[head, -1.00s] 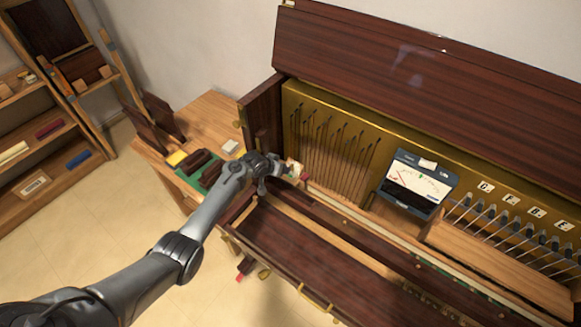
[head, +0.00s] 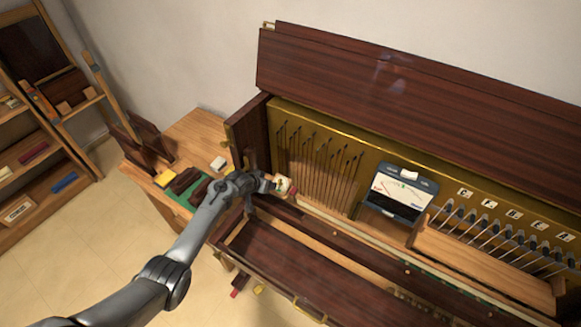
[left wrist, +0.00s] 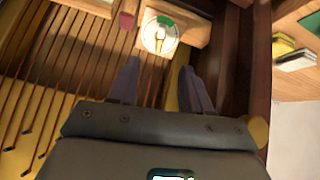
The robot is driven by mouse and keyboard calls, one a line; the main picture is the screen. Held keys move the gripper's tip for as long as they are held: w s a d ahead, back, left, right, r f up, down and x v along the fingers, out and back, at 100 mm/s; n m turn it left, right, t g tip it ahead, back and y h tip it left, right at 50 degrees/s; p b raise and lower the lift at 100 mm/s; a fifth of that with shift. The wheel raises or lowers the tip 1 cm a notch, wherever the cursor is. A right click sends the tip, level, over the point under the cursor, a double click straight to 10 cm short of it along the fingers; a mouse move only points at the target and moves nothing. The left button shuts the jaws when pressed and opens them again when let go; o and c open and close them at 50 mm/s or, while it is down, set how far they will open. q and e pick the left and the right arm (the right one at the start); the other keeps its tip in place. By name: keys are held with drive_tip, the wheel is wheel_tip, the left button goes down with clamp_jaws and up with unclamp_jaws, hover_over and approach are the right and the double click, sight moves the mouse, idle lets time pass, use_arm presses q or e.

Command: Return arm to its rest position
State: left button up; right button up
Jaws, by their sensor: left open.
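My left arm reaches in from the lower left, over the left end of the open piano. My left gripper (head: 268,182) is beside a small pale block (head: 283,185) with a red piece at its end. In the left wrist view, the two dark fingers (left wrist: 160,74) are apart with nothing seen between them. Beyond their tips is the wooden block with a round white and green disc (left wrist: 159,36), and a red piece (left wrist: 127,20) to its left. I cannot tell whether the fingers touch the block. My right gripper is not in view.
The piano's wooden side panel (head: 247,133) stands close to my gripper. Strings and hammers (head: 315,165) lie just right. A side table (head: 200,128) holds felt blocks and a green mat. Shelves (head: 45,180) stand far left.

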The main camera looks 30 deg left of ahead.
use_arm(q)
drive_tip(key=s+d+r+m+g, duration=0.2)
drive_tip(key=s+d, duration=0.6)
drive_tip(key=s, duration=0.6)
drive_tip(key=s+d+r+m+g, duration=0.1)
drive_tip(key=s+d+r, duration=0.1)
drive_tip(key=s+d, duration=0.9)
drive_tip(key=s+d+r+g, duration=0.1)
drive_tip(key=s+r, duration=0.2)
drive_tip(key=s, duration=0.3)
drive_tip(key=s+d+r, duration=0.1)
drive_tip(key=s+r, duration=0.3)
drive_tip(key=s, duration=0.3)
wheel_tip(320, 180, up, 13)
drive_tip(key=p, duration=1.3)
drive_tip(key=shift+d+m, duration=0.15)
drive_tip(key=shift+m, duration=0.25)
